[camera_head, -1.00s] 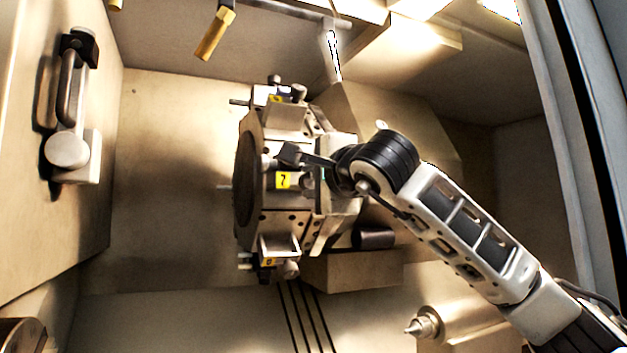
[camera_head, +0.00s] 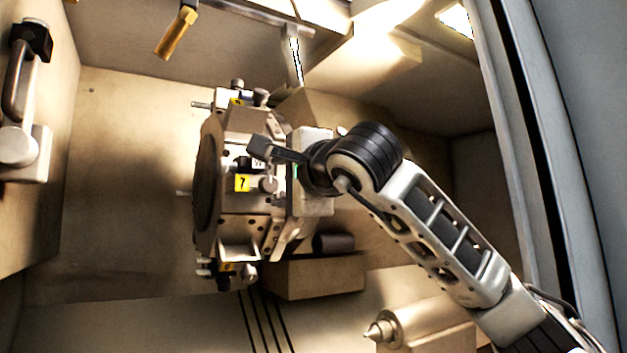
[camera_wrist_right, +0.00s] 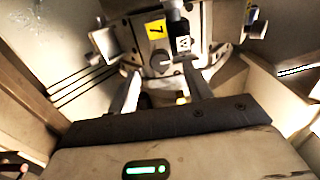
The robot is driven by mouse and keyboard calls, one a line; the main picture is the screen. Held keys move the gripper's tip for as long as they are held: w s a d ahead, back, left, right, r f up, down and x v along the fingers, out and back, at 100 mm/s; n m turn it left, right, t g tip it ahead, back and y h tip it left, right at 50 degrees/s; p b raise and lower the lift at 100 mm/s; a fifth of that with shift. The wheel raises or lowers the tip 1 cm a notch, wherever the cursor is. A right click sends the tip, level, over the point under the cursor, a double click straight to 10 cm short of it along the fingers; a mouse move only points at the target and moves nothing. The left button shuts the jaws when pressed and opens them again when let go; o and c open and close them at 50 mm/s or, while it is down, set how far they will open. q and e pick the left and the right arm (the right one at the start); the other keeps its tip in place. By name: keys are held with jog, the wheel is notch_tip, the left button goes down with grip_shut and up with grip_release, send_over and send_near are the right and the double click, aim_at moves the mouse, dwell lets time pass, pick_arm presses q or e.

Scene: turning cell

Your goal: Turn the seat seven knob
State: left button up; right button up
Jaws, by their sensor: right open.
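The seat seven knob (camera_head: 268,185) is a small round metal knob beside the yellow label 7 (camera_head: 242,183) on the tool turret (camera_head: 232,215). In the right wrist view the knob (camera_wrist_right: 160,58) shows a slot-like mark on its face, just below the label 7 (camera_wrist_right: 155,28). My right gripper (camera_head: 263,166) is at the turret face, close to the knob. In the right wrist view its fingers (camera_wrist_right: 161,76) are open, one on each side of the knob, with a gap to it; contact is not visible. My left gripper is out of view.
A dark tool block marked W (camera_wrist_right: 182,40) sits right beside the knob. Another station with label 6 (camera_head: 227,267) is below. A pointed tailstock centre (camera_head: 380,331) is at the bottom right. Free room lies left of the turret.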

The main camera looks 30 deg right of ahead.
pick_arm(q)
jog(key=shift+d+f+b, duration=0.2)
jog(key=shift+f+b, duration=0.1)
jog(key=shift+b, duration=0.7)
pick_arm(e)
jog(key=s, duration=1.1)
jog(key=shift+s+a, duration=0.35)
jog(key=shift+s, duration=0.05)
